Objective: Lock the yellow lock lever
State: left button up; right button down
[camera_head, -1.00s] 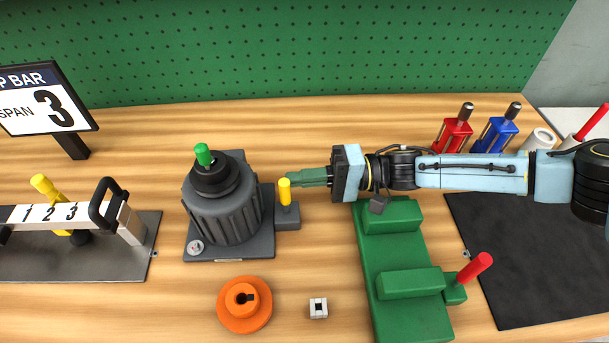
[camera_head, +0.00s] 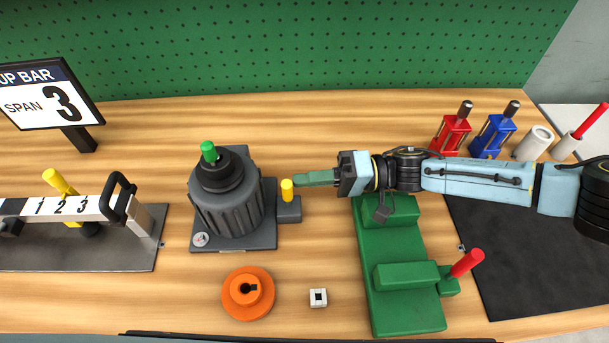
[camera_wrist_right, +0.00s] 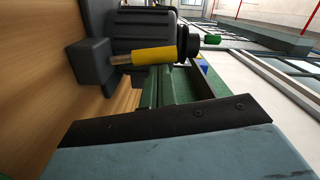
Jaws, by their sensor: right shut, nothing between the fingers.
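A short yellow lever (camera_head: 287,190) stands upright on a small dark grey block at the right side of the grey ribbed machine (camera_head: 228,205). In the right wrist view the yellow lever (camera_wrist_right: 153,56) lies across the upper middle, beside its dark block (camera_wrist_right: 91,66). My right gripper (camera_head: 297,180) comes in from the right. Its green fingers are shut and empty, with the tips close to the lever's right side; I cannot tell whether they touch. Another yellow lever (camera_head: 60,182) leans behind the numbered white bar at the left. My left gripper is not in view.
A green fixture (camera_head: 391,250) with a red handle (camera_head: 467,262) lies below my right arm. An orange ring (camera_head: 247,310) and a small white block (camera_head: 318,298) lie in front. Red (camera_head: 450,135) and blue (camera_head: 494,137) holders stand at the back right.

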jog(key=d, duration=0.3)
jog(key=d+p, duration=0.1)
jog(key=d, duration=0.2)
jog(key=w+d, duration=0.1)
jog(key=d, duration=0.2)
jog(key=shift+p, duration=0.4)
